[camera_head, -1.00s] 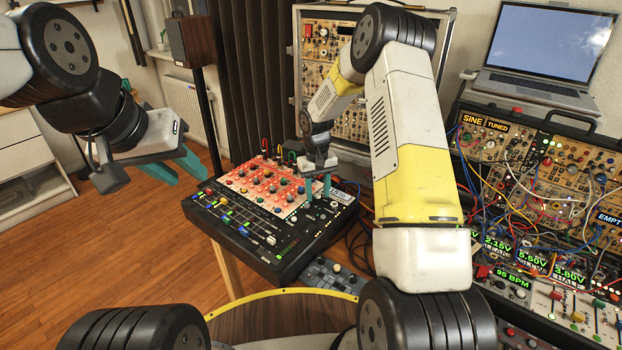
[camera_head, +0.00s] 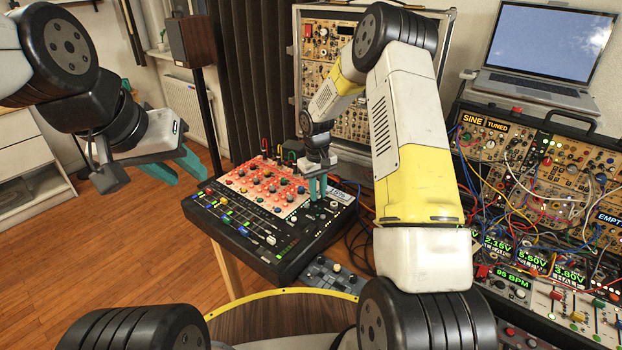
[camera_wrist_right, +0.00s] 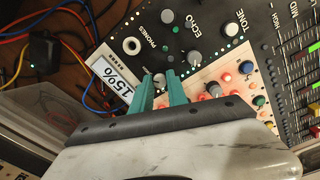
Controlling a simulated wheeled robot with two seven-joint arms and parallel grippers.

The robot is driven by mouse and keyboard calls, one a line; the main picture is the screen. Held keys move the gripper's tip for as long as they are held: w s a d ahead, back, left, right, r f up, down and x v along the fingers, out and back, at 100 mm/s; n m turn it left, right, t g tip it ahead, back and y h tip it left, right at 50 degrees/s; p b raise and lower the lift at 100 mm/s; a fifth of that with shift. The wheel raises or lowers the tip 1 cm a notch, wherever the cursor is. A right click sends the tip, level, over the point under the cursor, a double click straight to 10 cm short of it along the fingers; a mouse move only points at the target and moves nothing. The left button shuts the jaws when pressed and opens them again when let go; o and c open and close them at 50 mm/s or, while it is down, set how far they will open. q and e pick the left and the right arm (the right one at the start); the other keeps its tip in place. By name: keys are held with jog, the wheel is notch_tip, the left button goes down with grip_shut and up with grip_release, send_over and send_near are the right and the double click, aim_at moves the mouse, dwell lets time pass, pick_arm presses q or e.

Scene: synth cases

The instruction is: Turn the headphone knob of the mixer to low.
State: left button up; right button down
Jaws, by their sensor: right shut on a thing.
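The black mixer (camera_head: 225,232) with a red-and-cream knob panel stands at the middle of the head view. My right gripper (camera_head: 318,196) reaches down to its right back part. In the right wrist view, its teal fingertips (camera_wrist_right: 160,84) are shut on the grey headphone knob (camera_wrist_right: 158,79), which is partly hidden between them. The PHONES label (camera_wrist_right: 160,36) and a round socket (camera_wrist_right: 131,45) lie beyond it. A small display (camera_wrist_right: 119,84) beside the knob reads 15%. My left gripper (camera_head: 178,168) is open and empty in the air, left of the mixer.
Other knobs marked ECHO (camera_wrist_right: 193,57) and TONE (camera_wrist_right: 232,57) sit close to the right fingers. A cabled synth rack (camera_head: 530,175) and laptop (camera_head: 545,55) stand at the right. A small grey device (camera_head: 332,272) lies in front of the mixer. Open floor lies at the left.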

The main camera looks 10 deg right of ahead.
jog(key=n, duration=1)
jog(key=shift+d+n, duration=0.1)
jog(key=shift+n, duration=0.3)
jog(key=n, duration=0.5)
jog(key=shift+w+n, duration=0.1)
jog(key=shift+n, duration=0.2)
jog(key=n, duration=0.5)
jog(key=shift+y, duration=0.3)
jog(key=shift+n, duration=0.3)
jog(key=c, duration=1.3)
grip_release()
